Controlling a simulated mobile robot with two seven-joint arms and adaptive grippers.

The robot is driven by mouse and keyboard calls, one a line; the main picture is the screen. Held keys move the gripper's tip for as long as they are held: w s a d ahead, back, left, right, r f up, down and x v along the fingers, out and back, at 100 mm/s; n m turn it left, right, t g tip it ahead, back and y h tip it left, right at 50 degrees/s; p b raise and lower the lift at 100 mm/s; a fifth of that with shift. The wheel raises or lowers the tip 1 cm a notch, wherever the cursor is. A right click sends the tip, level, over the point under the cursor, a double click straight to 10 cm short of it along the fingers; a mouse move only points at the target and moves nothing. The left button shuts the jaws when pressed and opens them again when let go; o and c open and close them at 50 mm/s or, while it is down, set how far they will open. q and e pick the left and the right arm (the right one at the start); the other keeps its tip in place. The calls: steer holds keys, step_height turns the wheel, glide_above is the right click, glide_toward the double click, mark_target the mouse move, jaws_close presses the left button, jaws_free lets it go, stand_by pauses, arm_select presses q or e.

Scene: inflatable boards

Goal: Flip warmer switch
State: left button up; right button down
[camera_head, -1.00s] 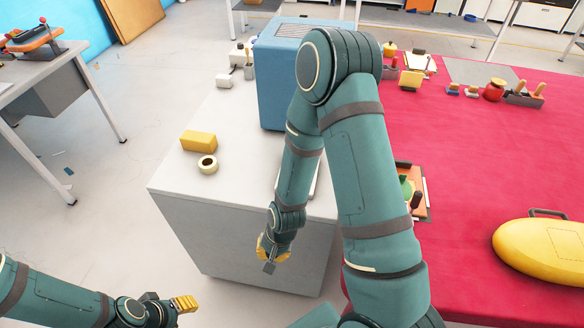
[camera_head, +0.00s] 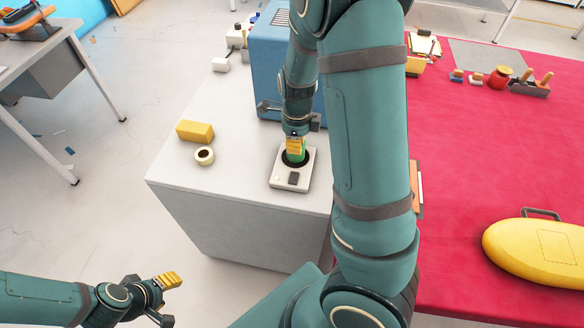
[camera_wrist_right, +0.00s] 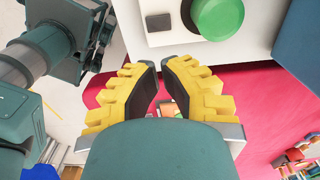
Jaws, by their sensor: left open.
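The warmer (camera_head: 279,182) is a small pale box with a dark round plate and a dark switch (camera_head: 293,179) at its front. It sits on the grey table near its front edge. A green round thing (camera_wrist_right: 217,15) is on its plate, partly hidden in the head view. My right gripper (camera_head: 296,148) hangs over the plate side, behind the switch. In the right wrist view its yellow fingers (camera_wrist_right: 162,68) stand slightly apart with nothing between them, and the switch (camera_wrist_right: 158,22) shows beyond them. My left gripper (camera_head: 168,298) is open and empty, away from the table at lower left.
A blue box-like machine (camera_head: 268,70) stands behind the warmer. A yellow block (camera_head: 195,130) and a tape roll (camera_head: 204,156) lie to the left on the grey table. A red-covered table (camera_head: 465,150) with a yellow case (camera_head: 540,252) is at right.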

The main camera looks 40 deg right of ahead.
mark_target(296, 177)
stand_by(0.4)
step_height(296, 177, down, 13)
steer(key=b, duration=0.4)
steer(key=shift+d, duration=0.1)
steer(key=shift+f, duration=0.45)
